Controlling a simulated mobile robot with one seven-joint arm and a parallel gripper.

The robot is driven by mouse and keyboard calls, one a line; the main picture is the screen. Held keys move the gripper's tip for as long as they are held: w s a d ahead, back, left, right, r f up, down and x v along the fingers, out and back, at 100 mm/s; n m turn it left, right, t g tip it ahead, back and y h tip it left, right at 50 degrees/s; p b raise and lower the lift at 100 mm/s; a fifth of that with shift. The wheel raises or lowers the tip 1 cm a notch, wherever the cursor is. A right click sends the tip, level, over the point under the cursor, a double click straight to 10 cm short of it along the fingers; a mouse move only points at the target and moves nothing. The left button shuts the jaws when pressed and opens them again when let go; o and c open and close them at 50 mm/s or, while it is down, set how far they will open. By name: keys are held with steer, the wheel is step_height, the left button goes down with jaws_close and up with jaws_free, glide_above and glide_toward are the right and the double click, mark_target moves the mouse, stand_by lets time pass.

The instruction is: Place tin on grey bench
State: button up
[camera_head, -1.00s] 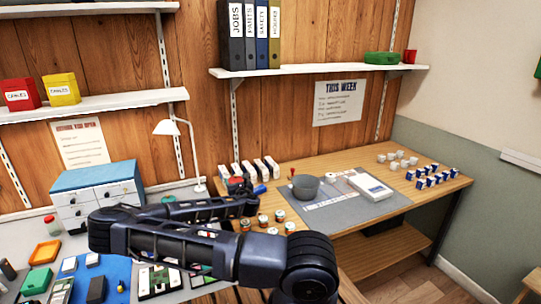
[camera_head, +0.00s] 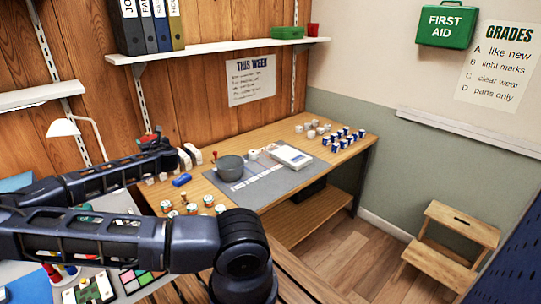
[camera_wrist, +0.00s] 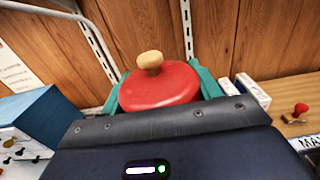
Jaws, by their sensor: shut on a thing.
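My gripper (camera_wrist: 163,92) has teal fingers on both sides of a round red tin (camera_wrist: 160,84) with a pale wooden knob on top. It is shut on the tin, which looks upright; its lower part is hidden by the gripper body. In the head view my gripper (camera_head: 152,147) is small at the far end of my arm, with a bit of red at it, in front of the plank wall. The grey bench (camera_head: 120,204) is at the lower left, largely covered by my arm.
The wooden bench (camera_head: 325,165) at right holds a grey mat, a grey bowl (camera_head: 230,168), a white device and several small jars. A blue-topped drawer unit (camera_wrist: 42,105) stands left.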

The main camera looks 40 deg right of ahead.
steer(key=w+d+f+m+h, duration=0.1)
steer(key=w+d, duration=0.4)
steer(key=d, duration=1)
steer(key=w+d+f+h, duration=0.15)
steer(key=w+d, duration=0.25)
steer(key=d, duration=1.1)
steer(key=w+d+f+m, duration=0.15)
steer(key=w+d, duration=0.35)
steer(key=d, duration=1)
steer(key=s+d+h, duration=0.1)
steer(key=s+d, duration=0.4)
steer(key=d, duration=0.8)
steer(key=s+d, duration=0.4)
steer(key=d, duration=0.9)
steer(key=s+d+r+h, duration=0.1)
steer(key=s+d+r, duration=0.1)
steer(key=s+d, duration=0.7)
steer(key=s+d+r+h, duration=0.1)
steer(key=s+d+r, duration=0.1)
steer(key=s+d, duration=0.65)
steer(key=shift+m+g+y, duration=0.25)
steer(key=shift+m+g, duration=0.05)
steer(key=shift+m, duration=0.05)
steer(key=f, duration=0.8)
steer(key=d+f, duration=0.1)
steer(key=f, duration=0.7)
steer(key=w+f, duration=0.1)
steer(key=f, duration=0.7)
steer(key=shift+d+f, duration=0.35)
steer(key=shift+f, duration=0.1)
